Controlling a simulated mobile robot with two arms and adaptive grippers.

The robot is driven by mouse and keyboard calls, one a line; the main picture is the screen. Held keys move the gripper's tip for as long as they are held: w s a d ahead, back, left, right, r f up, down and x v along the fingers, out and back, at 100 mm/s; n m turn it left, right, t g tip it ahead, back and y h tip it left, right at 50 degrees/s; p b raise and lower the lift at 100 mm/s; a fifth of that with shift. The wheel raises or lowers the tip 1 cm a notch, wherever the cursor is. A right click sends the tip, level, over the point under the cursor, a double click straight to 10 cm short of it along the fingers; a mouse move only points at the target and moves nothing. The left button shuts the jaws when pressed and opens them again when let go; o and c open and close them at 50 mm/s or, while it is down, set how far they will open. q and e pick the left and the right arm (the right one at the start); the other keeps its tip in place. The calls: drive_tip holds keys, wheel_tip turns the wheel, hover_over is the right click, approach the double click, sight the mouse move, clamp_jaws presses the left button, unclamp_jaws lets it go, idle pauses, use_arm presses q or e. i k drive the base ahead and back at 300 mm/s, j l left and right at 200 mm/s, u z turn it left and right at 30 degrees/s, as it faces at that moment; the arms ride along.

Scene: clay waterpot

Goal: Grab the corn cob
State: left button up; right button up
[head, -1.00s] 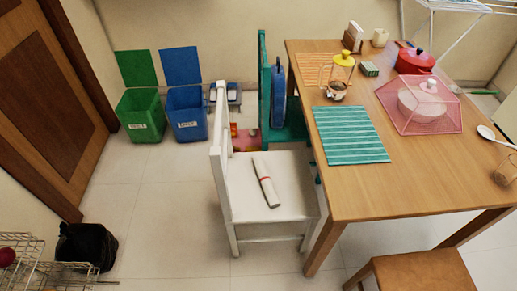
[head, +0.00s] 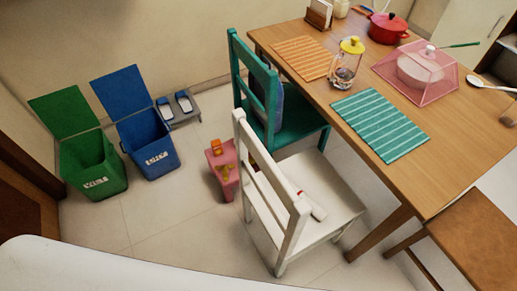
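I cannot make out a corn cob in the head view. Small orange and yellow items (head: 217,147) sit on a low pink stool (head: 224,182) on the floor beside the chairs, too small to identify. Neither of my grippers shows in the view. A smooth white curved surface fills the bottom left and hides the floor there; I cannot tell what it is.
A wooden table (head: 420,170) holds a teal mat (head: 380,122), an orange mat (head: 303,57), a glass press (head: 345,65), a red pot (head: 388,28) and a pink mesh cover (head: 417,75). A white chair (head: 280,217), teal chair (head: 255,85), blue bin (head: 150,148) and green bin (head: 92,170) surround open floor.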

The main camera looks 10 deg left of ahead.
sight(251, 160)
drive_tip(key=i+j+z, duration=0.2)
drive_tip(key=j, duration=0.15)
drive_tip(key=i+j+z, duration=0.15)
drive_tip(key=j, duration=0.25)
drive_tip(key=i+j+z, duration=0.2)
drive_tip(key=j, duration=0.2)
drive_tip(key=j+z, duration=0.2)
drive_tip(key=j, duration=0.25)
drive_tip(key=i+j+z, duration=0.15)
drive_tip(key=j, duration=0.3)
drive_tip(key=k+l, duration=0.05)
